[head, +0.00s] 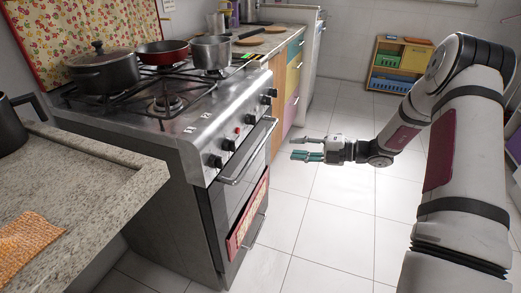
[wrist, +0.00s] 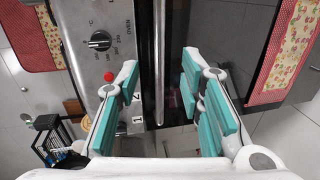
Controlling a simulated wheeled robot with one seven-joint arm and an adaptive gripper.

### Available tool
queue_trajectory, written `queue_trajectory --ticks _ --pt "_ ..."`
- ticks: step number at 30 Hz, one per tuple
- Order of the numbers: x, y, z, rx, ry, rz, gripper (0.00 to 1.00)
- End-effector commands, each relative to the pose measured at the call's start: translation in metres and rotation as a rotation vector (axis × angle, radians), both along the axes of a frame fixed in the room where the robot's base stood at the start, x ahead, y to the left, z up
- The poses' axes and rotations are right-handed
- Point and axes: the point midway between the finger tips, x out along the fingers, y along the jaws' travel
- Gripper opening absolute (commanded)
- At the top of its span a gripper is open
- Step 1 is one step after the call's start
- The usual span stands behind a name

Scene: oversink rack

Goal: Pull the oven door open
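The oven (head: 215,165) stands at the left in the head view. Its dark door (head: 238,192) looks closed. The metal bar handle (head: 249,152) runs across the door's top, below the knobs. My gripper (head: 298,148) is open and empty, to the right of the handle in the head view, its fingers pointing at the oven front. In the wrist view the handle (wrist: 159,50) runs through the gap between the two teal-padded fingers of my gripper (wrist: 161,75), ahead of the palm. Neither finger visibly touches the handle.
A pot (head: 103,72), a red pan (head: 163,52) and a saucepan (head: 211,52) sit on the stove. A red patterned towel (head: 248,222) hangs low on the oven front. A stone counter (head: 95,165) is at the left. The tiled floor (head: 325,210) before the oven is clear.

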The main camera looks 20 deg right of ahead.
Motion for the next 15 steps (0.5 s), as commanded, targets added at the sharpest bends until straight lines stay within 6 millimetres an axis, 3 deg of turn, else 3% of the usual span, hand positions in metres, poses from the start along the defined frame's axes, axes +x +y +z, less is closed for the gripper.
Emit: queue_trajectory --ticks 15 --pt "0.053 0.074 -0.019 -0.006 -0.004 0.007 0.35"
